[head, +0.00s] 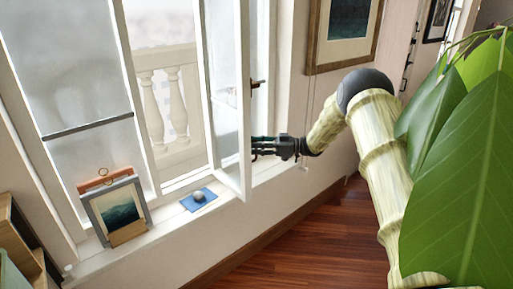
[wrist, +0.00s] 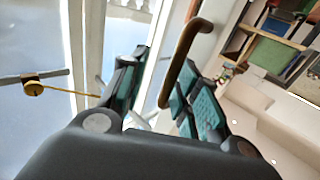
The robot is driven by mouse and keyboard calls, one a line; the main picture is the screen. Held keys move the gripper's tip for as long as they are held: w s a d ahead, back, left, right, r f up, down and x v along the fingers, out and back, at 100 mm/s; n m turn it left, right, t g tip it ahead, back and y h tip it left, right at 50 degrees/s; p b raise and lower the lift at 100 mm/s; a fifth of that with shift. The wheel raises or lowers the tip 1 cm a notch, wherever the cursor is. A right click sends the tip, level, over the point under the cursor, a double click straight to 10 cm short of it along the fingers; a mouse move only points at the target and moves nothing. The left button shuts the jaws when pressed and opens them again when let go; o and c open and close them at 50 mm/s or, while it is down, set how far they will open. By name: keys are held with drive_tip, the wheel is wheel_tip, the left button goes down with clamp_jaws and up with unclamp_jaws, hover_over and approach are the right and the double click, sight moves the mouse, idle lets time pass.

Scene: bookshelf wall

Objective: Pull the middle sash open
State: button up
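The middle sash (head: 244,110) is a white-framed glass panel standing swung out from the window, at an angle to the wall. Its bronze handle (head: 257,84) sits on the sash edge, above my gripper. The handle also shows large in the wrist view (wrist: 181,65), close to the right finger. My gripper (head: 258,146) is at the sash's free edge, below the handle, with its fingers pointing left. In the wrist view, my gripper (wrist: 160,92) has its fingers apart, with white frame showing between them. I cannot tell whether either finger touches the sash.
A framed picture (head: 117,212) and a blue mat (head: 198,200) with a grey round object (head: 198,196) are on the sill (head: 160,228). Large leaves (head: 460,150) fill the right side. A picture (head: 343,30) hangs right of the window. Wooden floor (head: 300,240) is clear below.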

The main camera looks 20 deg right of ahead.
drive_tip(key=shift+w+r, duration=0.1)
drive_tip(key=shift+r, duration=0.5)
drive_tip(key=f+v, duration=0.1)
drive_tip(key=v, duration=1.1)
drive_tip(key=shift+d+f, duration=0.1)
drive_tip(key=shift+f, duration=0.05)
